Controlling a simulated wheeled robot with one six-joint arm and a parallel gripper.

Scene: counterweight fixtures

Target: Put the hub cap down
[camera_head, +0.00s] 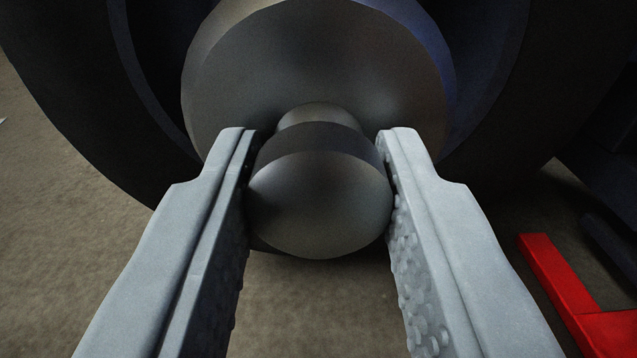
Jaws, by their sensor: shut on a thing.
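The hub cap (320,65) is a round, grey metal disc with a short neck and a rounded knob (320,205) on its near side. My gripper (318,150) has its two pale grey fingers on the left and right sides of the knob, shut on it. The disc faces me in front of a large dark wheel (80,95). I cannot tell whether the cap touches the wheel or is apart from it. The far side of the cap is hidden.
A red metal piece (560,285) lies low at the right, near dark parts at the right edge. Bare brown-grey floor (60,220) shows at the left and below the wheel. The wheel fills most of the upper view.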

